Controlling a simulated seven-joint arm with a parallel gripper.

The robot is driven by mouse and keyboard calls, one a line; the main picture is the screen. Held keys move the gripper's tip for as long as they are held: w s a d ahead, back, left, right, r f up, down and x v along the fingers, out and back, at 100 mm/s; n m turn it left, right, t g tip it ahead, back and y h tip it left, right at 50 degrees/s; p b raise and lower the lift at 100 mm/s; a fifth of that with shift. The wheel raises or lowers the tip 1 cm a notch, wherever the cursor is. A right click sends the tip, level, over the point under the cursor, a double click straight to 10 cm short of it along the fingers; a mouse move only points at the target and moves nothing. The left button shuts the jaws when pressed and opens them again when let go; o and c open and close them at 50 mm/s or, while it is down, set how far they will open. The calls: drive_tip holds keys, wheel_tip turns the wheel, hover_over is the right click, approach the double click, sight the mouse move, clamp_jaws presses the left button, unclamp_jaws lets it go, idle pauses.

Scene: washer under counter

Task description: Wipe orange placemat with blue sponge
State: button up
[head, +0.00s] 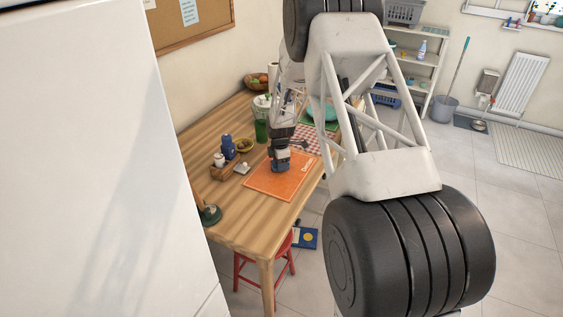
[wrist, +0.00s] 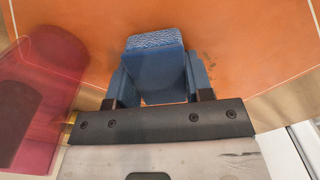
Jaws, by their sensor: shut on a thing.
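The orange placemat (head: 283,183) lies flat on the wooden table near its front right edge. It fills much of the wrist view (wrist: 240,40), with a few dark specks right of the sponge. In the wrist view my gripper (wrist: 158,85) is shut on the blue sponge (wrist: 155,60), which has a paler, textured end. The sponge is at or just above the mat; I cannot tell if it touches. In the head view the sponge is mostly hidden by my gripper.
The wooden table (head: 235,215) also bears a wooden caddy (head: 224,171) with a blue bottle (head: 228,148), a small bowl (head: 244,145), a green glass (head: 261,131) and a checked cloth (head: 305,139). A red stool (head: 265,262) stands below. A translucent red object (wrist: 35,95) shows left in the wrist view.

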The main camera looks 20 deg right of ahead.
sight(268, 183)
drive_tip(key=shift+s+a+f, duration=0.15)
drive_tip(key=shift+s+a, duration=0.7)
drive_tip(key=shift+s, duration=0.1)
drive_tip(key=shift+a, duration=0.1)
drive_tip(key=shift+s+a+r, duration=0.25)
drive_tip(key=shift+s+a, duration=1)
drive_tip(key=shift+s, duration=0.05)
drive_tip(key=shift+s+a, duration=0.1)
drive_tip(key=shift+a, duration=0.05)
drive_tip(key=shift+s+a+f, duration=0.15)
drive_tip(key=shift+s+a, duration=1.1)
drive_tip(key=shift+s, duration=0.05)
